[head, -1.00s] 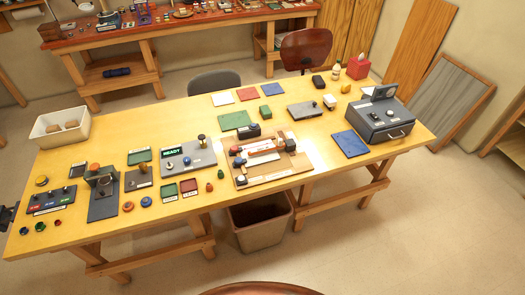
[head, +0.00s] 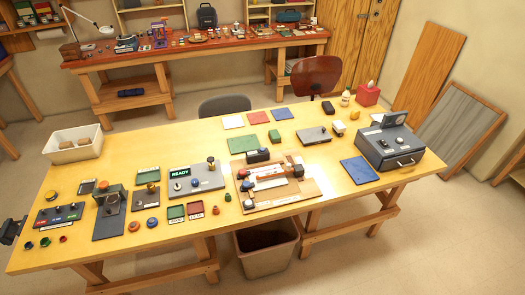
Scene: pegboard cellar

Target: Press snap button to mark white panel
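A flat white panel (head: 233,121) lies near the back edge of the wooden table, in a row with a red and a blue one. Several devices with buttons or knobs stand on the table. A grey console (head: 208,183) has a lit READY display and a dark, gold-topped knob (head: 211,162). To its left, a dark stand (head: 109,221) carries an orange dome button (head: 114,188). A grey plate (head: 314,136) near the panels has a small dark knob. I cannot tell which is the snap button.
A red flat panel (head: 257,117) and a blue one (head: 281,113) lie beside the white one. A wooden board with parts (head: 278,201) fills the middle front. A grey drawer box (head: 392,149) stands at right, a white bin (head: 53,151) at far left. Two chairs stand behind.

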